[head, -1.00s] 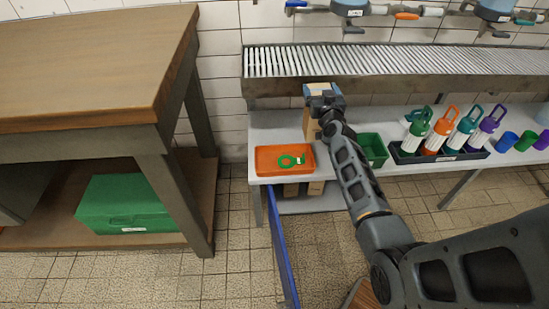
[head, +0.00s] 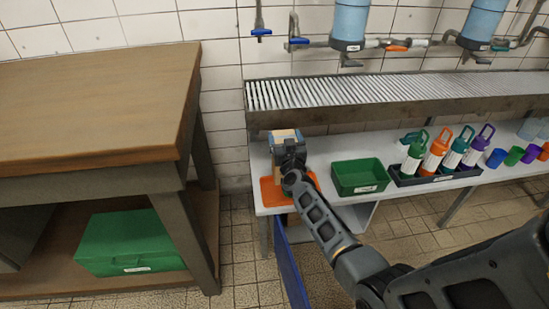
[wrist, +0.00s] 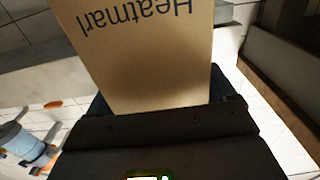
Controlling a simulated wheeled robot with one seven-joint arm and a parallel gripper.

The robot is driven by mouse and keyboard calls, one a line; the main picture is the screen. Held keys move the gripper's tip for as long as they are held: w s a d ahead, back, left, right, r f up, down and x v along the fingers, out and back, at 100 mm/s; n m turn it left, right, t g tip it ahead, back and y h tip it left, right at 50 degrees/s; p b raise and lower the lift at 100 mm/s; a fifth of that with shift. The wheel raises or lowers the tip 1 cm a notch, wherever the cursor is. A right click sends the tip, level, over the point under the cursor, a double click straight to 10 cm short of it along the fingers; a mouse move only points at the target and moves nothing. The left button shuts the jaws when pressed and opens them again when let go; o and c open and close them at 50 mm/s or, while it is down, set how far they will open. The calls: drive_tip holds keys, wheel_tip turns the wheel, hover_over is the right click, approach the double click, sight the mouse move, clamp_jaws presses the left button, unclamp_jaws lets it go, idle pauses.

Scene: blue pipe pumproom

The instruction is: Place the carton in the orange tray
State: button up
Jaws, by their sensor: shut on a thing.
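The carton (head: 284,135) is a tan box, mostly hidden behind my gripper (head: 290,155) in the head view. My gripper is shut on the carton. In the wrist view the carton (wrist: 140,65) fills the middle, with dark printed lettering upside down. The orange tray (head: 268,194) is on the white bench at its left end, with the carton and my arm in front of much of it. I cannot tell whether the carton touches the tray floor.
A green bin (head: 360,176) stands right of the tray. A dark rack (head: 440,168) of several handled bottles and loose cups stand farther right. A slatted metal shelf (head: 400,95) runs behind. A wooden table (head: 90,100) is at left, a green box (head: 128,240) beneath it.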

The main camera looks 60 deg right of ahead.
drive_tip(key=w+a+f, duration=0.2)
drive_tip(key=a, duration=0.1)
drive_tip(key=shift+w+a+f+b, duration=0.1)
drive_tip(key=shift+f+b, duration=0.1)
drive_tip(key=shift+b, duration=0.1)
drive_tip(key=shift+f+b, duration=1.35)
drive_tip(key=shift+f, duration=0.55)
drive_tip(key=shift+f+b, duration=0.3)
drive_tip(key=shift+f, duration=0.15)
drive_tip(key=o, duration=1.4)
drive_tip(key=shift+c, duration=0.2)
drive_tip(key=shift+r, duration=0.1)
